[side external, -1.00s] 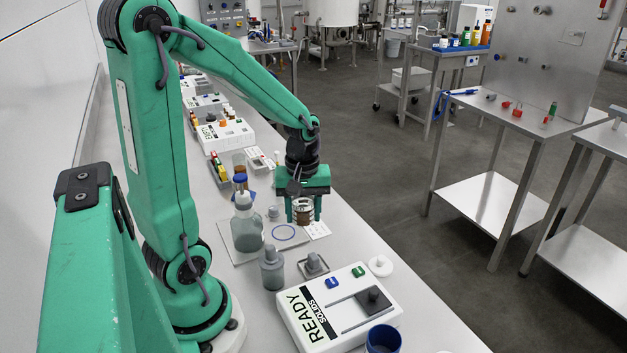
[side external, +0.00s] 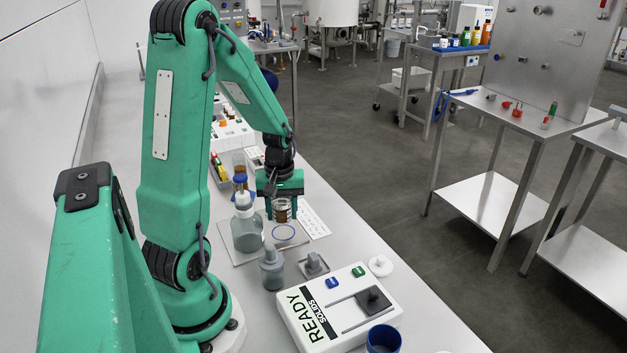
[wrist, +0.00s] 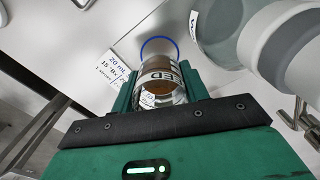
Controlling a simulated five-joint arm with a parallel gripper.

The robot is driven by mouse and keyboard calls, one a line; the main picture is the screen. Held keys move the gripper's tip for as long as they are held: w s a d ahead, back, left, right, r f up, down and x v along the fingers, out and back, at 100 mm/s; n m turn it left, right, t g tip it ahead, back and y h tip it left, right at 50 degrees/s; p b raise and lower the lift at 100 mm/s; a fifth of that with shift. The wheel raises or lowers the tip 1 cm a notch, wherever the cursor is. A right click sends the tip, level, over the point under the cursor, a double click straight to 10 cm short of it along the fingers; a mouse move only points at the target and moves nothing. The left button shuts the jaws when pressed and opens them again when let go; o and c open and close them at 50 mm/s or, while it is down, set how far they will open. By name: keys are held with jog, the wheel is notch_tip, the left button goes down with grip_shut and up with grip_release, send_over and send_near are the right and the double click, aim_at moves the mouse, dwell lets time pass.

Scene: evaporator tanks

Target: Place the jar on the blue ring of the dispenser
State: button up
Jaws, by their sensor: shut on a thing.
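The jar (side external: 281,210) is small and clear with brown contents and a printed label. My gripper (side external: 282,214) is shut on it and holds it upright, seemingly just above the dispenser plate. In the wrist view the jar (wrist: 161,82) sits between the green fingers of my gripper (wrist: 160,88). The blue ring (side external: 284,232) is a thin outline on the grey dispenser plate (side external: 296,243), just nearer the camera than the jar. In the wrist view the blue ring (wrist: 160,39) shows beyond the jar, partly covered by it. The exact gap under the jar is hard to judge.
A large grey bottle (side external: 246,230) stands on the plate close left of the ring. A smaller grey bottle (side external: 271,268) and a grey stoppered piece (side external: 313,265) stand nearer. A white READY device (side external: 340,305) is in front. A printed card (side external: 314,222) lies right of the ring.

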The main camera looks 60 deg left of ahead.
aim_at(283, 222)
jog(key=shift+f, duration=1.95)
jog(key=shift+f, duration=0.1)
jog(key=o, duration=1.1)
notch_tip(283, 222, up, 12)
jog(key=shift+d, duration=0.1)
